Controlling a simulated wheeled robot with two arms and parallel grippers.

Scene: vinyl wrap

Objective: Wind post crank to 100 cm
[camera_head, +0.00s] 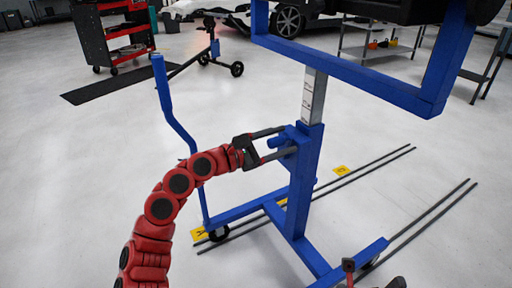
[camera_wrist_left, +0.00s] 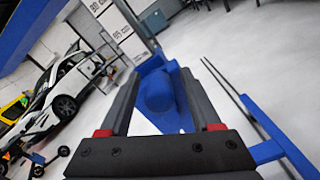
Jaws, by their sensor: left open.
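A blue crank knob (camera_head: 277,142) sticks out from the side near the upright's top. My left gripper (camera_head: 289,140) is open, with one finger above and one below the knob, pointing at the post. In the left wrist view the knob (camera_wrist_left: 160,92) lies between the two fingers, with gaps on both sides. Dark and red parts at the bottom right of the head view may be my right gripper (camera_head: 348,268); its jaws cannot be made out.
A blue frame (camera_head: 350,68) tops the stand. A bent blue handle bar (camera_head: 165,95) rises left of my arm. Dark floor rails (camera_head: 365,165) and yellow markers (camera_head: 341,170) lie around the base. A red tool cart (camera_head: 115,35) and a car stand behind.

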